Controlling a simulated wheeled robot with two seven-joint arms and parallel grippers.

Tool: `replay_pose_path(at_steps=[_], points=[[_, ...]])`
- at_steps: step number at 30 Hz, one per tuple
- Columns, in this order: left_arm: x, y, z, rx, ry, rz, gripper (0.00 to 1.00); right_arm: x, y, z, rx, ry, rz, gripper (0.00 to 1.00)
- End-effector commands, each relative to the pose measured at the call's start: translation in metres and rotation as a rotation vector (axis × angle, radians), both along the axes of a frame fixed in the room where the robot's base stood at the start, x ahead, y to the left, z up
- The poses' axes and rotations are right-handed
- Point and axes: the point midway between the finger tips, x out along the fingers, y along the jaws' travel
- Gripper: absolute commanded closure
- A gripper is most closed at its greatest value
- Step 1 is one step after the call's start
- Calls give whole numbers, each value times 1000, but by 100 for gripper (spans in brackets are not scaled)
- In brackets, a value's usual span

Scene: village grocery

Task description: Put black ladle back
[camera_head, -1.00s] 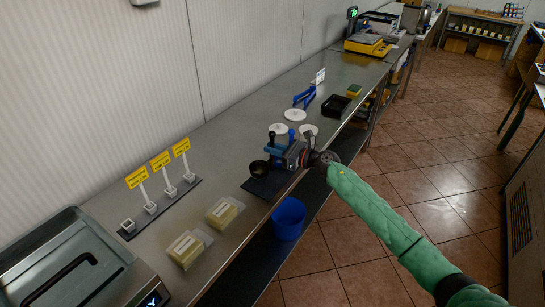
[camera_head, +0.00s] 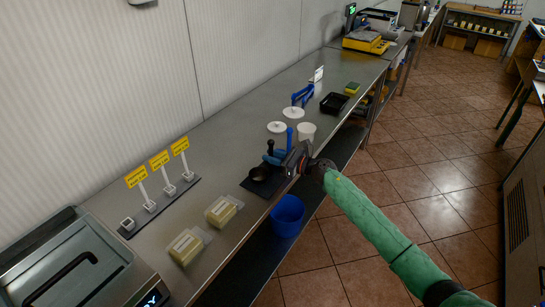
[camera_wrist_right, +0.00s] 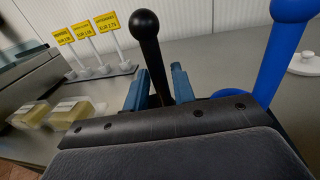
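The black ladle has its round bowl (camera_head: 258,173) on or just over a dark mat (camera_head: 274,188) at the counter's front edge. Its handle stands up beside my right gripper (camera_head: 276,157). In the right wrist view, the handle (camera_wrist_right: 150,50) with its ball end rises between the blue fingers (camera_wrist_right: 160,88), one close on each side. I cannot tell whether they press on it. A blue ladle handle (camera_head: 289,138) stands just behind the gripper; it is large at the right of the wrist view (camera_wrist_right: 283,45). My left gripper is not in view.
A white container (camera_head: 306,130) and white lids (camera_head: 277,127) are behind the gripper. A blue bin (camera_head: 287,215) is below the counter edge.

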Motion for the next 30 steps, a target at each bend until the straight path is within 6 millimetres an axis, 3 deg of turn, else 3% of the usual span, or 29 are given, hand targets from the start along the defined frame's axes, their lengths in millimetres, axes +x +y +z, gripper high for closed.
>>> replay_pose_path(at_steps=[15,22,26,30], points=[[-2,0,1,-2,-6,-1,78,0,0,3,0,0,0,64],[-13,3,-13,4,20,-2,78,-5,-9,1,0,0,0,64],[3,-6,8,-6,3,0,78,-9,-18,1,-1,0,0,64],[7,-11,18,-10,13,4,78,-17,-32,-1,-2,0,0,64]])
